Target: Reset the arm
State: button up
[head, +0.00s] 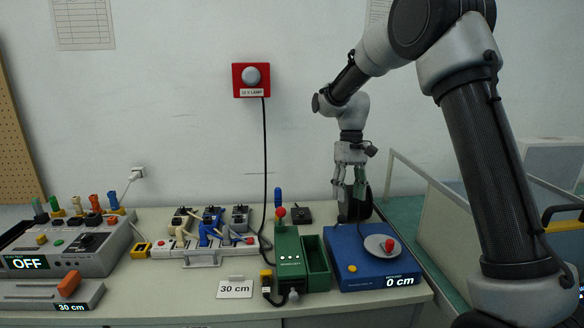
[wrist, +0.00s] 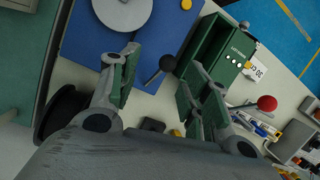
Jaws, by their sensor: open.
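My gripper (head: 350,182) hangs fingers-down above the back of the bench, behind the blue device and beside a black round object (head: 362,203). In the wrist view my gripper (wrist: 158,85) has its two green-padded fingers apart with nothing held between them. A black ball knob (wrist: 167,63) shows between the fingertips in that view; I cannot tell how far below it is. My arm rises from the right side of the head view and bends over the bench.
A blue device (head: 345,262) reading 0 cm carries a grey disc with a red knob. A green box (head: 289,250) stands left of it. A power strip with several plugs (head: 205,245), a grey tester reading OFF (head: 60,262) and a 30 cm card (head: 234,288) are further left.

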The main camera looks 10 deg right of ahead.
jog(key=s+d+r+t, duration=0.2)
jog(key=s+d+r, duration=0.1)
jog(key=s, duration=0.7)
jog(key=s+d+r+m+t, duration=0.1)
jog(key=s+d+r+t, duration=0.2)
jog(key=s, duration=0.7)
jog(key=s+d+r+m+t, duration=0.1)
jog(key=s+d+r, duration=0.4)
jog(key=s, duration=0.5)
jog(key=shift+s+d+t, duration=0.35)
jog(key=shift+d+t, duration=0.35)
jog(key=shift+d, duration=0.25)
